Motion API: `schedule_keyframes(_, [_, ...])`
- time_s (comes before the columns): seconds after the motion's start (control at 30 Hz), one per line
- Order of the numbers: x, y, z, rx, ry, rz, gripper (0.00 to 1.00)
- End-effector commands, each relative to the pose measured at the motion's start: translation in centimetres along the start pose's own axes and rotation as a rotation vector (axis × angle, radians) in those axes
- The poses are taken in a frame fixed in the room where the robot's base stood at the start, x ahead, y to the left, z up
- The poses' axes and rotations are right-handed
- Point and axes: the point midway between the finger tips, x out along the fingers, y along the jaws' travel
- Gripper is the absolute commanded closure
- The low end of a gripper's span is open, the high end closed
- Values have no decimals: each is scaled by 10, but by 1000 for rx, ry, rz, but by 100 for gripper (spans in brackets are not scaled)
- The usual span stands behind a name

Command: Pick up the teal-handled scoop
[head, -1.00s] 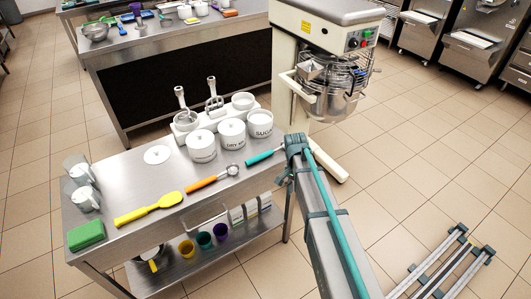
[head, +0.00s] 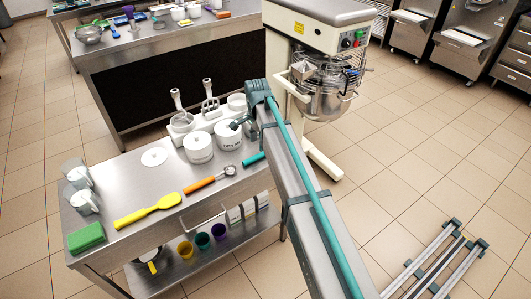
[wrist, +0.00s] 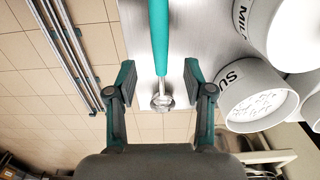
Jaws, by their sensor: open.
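The teal-handled scoop lies on the steel table; the left part of its teal handle (head: 253,159) shows in the head view, and my arm hides the rest. In the wrist view its teal handle (wrist: 159,36) runs down from the top edge to a metal neck and small bowl at the frame's middle. My gripper (wrist: 159,76) is open and empty, with one finger on each side of the scoop and visible gaps to both. In the head view a dark part of my gripper (head: 240,123) shows beside the white canisters. Its height above the table is unclear.
A sugar canister (wrist: 257,98) stands close to the right finger in the wrist view. White canisters (head: 198,148) stand behind the scoop. An orange-handled scoop (head: 203,184) and a yellow spatula (head: 150,211) lie left. A mixer (head: 318,60) stands behind the table.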

Motion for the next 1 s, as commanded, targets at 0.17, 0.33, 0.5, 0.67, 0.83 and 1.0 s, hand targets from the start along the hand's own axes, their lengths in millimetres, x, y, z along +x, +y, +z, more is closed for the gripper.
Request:
schedule_keyframes(0.17, [16, 0, 0, -1, 0, 1, 48])
schedule_keyframes(0.33, [24, 0, 0, -1, 0, 2, 48])
schedule_keyframes(0.5, [41, 0, -2, -1, -1, 3, 48])
schedule_keyframes(0.67, [61, 0, -2, -1, -1, 3, 48])
schedule_keyframes(0.83, [69, 0, -2, -1, 0, 0, 48])
schedule_keyframes(1.0, [69, 0, -2, -1, 0, 0, 50])
